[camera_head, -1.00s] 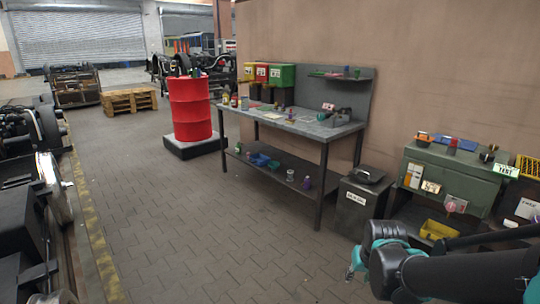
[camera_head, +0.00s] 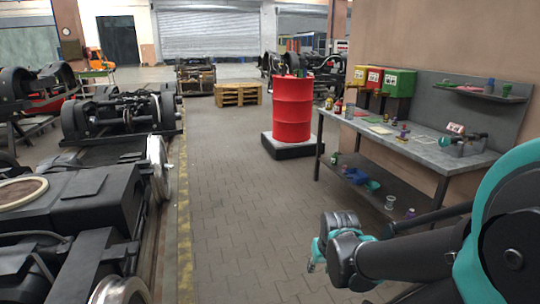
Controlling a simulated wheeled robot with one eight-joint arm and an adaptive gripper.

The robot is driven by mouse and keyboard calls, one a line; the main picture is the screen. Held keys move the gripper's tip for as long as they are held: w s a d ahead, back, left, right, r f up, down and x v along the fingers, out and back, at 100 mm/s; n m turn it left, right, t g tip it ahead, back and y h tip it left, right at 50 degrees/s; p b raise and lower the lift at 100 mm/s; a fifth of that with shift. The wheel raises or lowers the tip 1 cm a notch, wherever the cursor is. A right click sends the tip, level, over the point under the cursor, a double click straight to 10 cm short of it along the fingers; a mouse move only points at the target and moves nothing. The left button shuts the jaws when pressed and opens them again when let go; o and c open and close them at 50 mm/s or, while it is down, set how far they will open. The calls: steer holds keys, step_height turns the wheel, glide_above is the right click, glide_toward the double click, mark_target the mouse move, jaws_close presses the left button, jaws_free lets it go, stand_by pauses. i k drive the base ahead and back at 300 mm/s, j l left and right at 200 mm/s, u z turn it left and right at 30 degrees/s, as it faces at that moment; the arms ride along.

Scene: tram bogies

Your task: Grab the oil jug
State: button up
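I cannot pick out an oil jug for certain. Small bottles (camera_head: 338,105) stand at the left end of the workbench (camera_head: 418,150), too small to identify. Some dark items (camera_head: 293,73) show at the top of the red barrel (camera_head: 293,112), also unclear. My gripper (camera_head: 316,258) is low in the picture, right of centre, over the paved floor and well in front of the barrel and workbench. Its fingers are small and partly hidden by my wrist, so its opening cannot be told. No held object shows.
Tram bogies (camera_head: 118,116) and dark machinery with wheels fill the left side. A yellow floor line (camera_head: 184,215) runs beside them. The paved aisle (camera_head: 225,190) is free up to a wooden pallet stack (camera_head: 237,93). Red, yellow and green bins (camera_head: 398,82) stand behind the workbench.

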mark_target(350, 107)
steer(key=i+z, duration=0.1)
steer(key=i, duration=0.75)
steer(key=i+j+z, duration=0.15)
steer(key=i, duration=0.7)
steer(key=i+z, duration=0.1)
steer(key=i, duration=0.85)
steer(key=i+j+z, duration=0.15)
steer(key=i, duration=0.8)
